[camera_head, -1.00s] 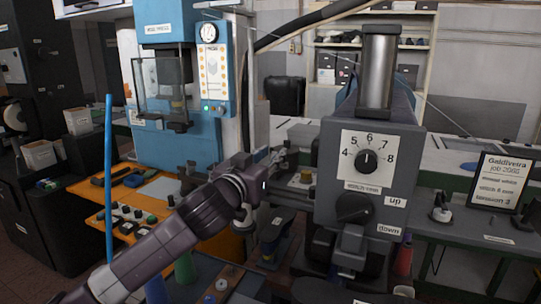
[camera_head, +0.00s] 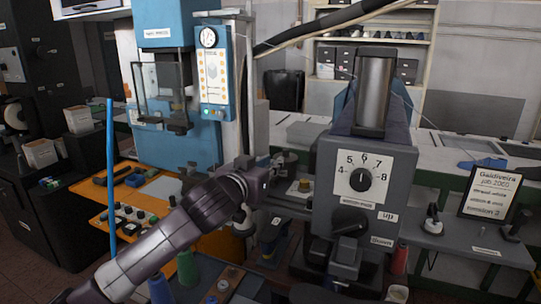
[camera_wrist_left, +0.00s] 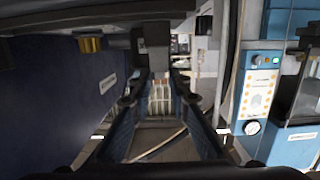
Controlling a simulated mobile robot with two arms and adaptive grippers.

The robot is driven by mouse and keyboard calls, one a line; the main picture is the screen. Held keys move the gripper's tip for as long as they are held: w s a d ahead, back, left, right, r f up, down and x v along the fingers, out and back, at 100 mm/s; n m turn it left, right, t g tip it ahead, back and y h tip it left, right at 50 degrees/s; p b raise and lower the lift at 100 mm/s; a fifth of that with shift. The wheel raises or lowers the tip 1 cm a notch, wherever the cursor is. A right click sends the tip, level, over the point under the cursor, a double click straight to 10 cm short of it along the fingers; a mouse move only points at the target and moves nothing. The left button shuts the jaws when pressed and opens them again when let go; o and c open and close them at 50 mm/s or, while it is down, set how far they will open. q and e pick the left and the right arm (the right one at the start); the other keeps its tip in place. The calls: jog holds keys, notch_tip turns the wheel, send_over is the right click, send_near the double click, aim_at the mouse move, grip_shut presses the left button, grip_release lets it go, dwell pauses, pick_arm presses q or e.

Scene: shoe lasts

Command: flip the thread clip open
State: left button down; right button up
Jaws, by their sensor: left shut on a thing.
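My left gripper (camera_head: 283,160) reaches in beside the left side of the grey machine (camera_head: 362,190); its fingers are small and partly hidden in the head view. In the left wrist view, its two fingers (camera_wrist_left: 155,78) converge on a small dark grey part (camera_wrist_left: 153,38) under the machine's dark edge. I take this part to be the thread clip, but its shape and how far it is open are hidden. The gripper is shut on it. My right gripper is not in view.
A brass knob (camera_head: 305,185) sits close to the gripper and also shows in the wrist view (camera_wrist_left: 92,44). A blue press (camera_head: 175,100) stands behind left. Thread cones (camera_head: 187,268) stand below my left arm. A job sign (camera_head: 490,194) stands at right.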

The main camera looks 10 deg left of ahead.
pick_arm(q)
jog(key=c, duration=2)
grip_release()
jog(key=shift+s, duration=0.1)
jog(key=v, duration=1.2)
jog(key=shift+f, duration=0.1)
